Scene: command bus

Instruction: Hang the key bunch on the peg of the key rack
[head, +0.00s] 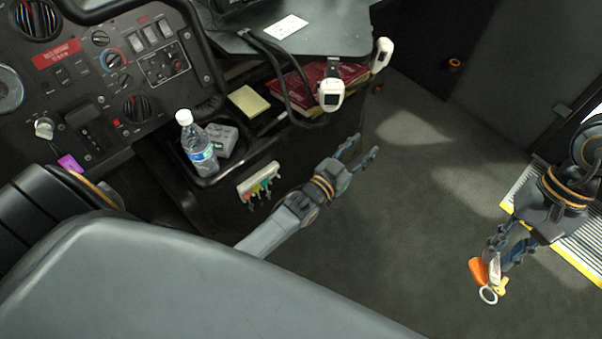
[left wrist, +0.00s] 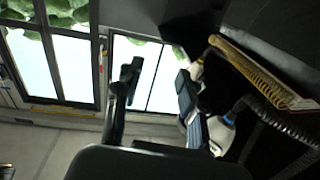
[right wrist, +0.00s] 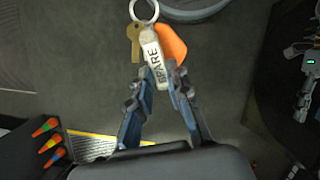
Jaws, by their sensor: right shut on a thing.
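The key bunch (head: 489,278) has an orange tag, a brass key, a ring and a white tag. In the right wrist view the white tag (right wrist: 156,62) reads "SPARE". My right gripper (head: 497,255) is shut on the key bunch, above the floor at the right; it also shows in the right wrist view (right wrist: 160,85). The key rack (head: 258,178) is a pale plate with coloured pegs on the side of the dark console. Several items hang below it. Which peg is free is too small to tell. My left gripper (head: 362,150) is open and empty, right of the rack; its fingers show in the left wrist view (left wrist: 158,85).
A water bottle (head: 198,145) stands in the console tray beside a grey device (head: 222,139). A yellow notepad (head: 249,101) and red book (head: 318,85) lie above. The grey seat (head: 190,280) fills the lower left. The floor (head: 400,220) between the arms is clear.

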